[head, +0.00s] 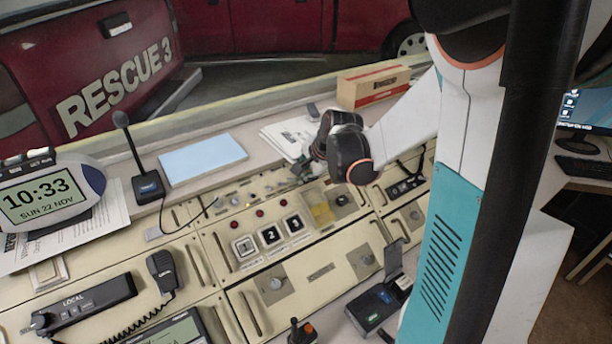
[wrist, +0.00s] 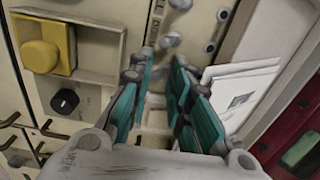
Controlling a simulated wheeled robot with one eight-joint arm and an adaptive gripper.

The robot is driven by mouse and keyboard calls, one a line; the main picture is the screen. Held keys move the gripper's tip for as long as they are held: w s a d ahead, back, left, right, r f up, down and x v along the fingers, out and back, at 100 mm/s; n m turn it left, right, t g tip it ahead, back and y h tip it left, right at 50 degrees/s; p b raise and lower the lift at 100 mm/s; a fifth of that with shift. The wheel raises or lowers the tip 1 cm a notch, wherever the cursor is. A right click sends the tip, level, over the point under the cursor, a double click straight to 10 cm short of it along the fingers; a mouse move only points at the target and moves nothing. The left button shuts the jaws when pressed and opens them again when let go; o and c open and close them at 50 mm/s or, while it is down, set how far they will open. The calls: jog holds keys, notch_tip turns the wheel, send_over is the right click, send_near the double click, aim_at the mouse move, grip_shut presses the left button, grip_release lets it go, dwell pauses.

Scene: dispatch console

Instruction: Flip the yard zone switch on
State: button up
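My gripper (wrist: 158,64) has teal finger pads and points at the console panel. In the wrist view its fingers stand apart with a gap between them, and nothing shows held. Small metal switch levers or knobs (wrist: 170,40) sit just beyond the fingertips, with others (wrist: 209,46) to their right. The lettering beside them is too small to read, so I cannot tell which is the yard zone switch or how it is set. In the head view my gripper (head: 302,170) is low over the back of the console and partly hides this row.
A yellow button (wrist: 40,56) and a black knob (wrist: 65,101) are left of the fingers. White papers (wrist: 240,85) lie at right. The head view shows numbered buttons (head: 270,235), a desk microphone (head: 148,186), a blue pad (head: 203,160) and a cardboard box (head: 373,86).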

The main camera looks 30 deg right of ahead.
jog(key=shift+w+r, duration=0.2)
jog(key=shift+w, duration=0.05)
